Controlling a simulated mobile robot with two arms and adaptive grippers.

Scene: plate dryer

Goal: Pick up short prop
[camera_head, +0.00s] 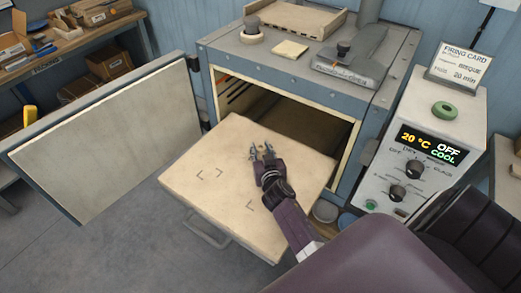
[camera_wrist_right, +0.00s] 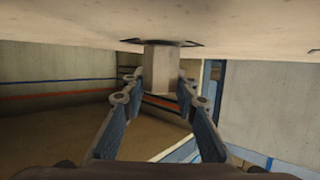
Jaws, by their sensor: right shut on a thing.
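The short prop (camera_wrist_right: 162,60) is a small pale grey block. In the right wrist view, which looks turned over, it sits between my right fingers, with its end at a dark-edged mark on the pale shelf (camera_wrist_right: 60,35). I cannot tell whether it still touches the shelf. My right gripper (camera_head: 262,152) is shut on the prop, low over the pulled-out shelf (camera_head: 200,215) in front of the kiln; the gripper hides most of the prop in the head view. My left gripper is not in view.
The kiln (camera_head: 300,75) stands open behind the shelf, its door (camera_head: 110,150) swung out to the left. Dark corner marks (camera_head: 209,174) lie on the bare shelf. A control box (camera_head: 425,150) with a green ring (camera_head: 445,110) on top stands at right.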

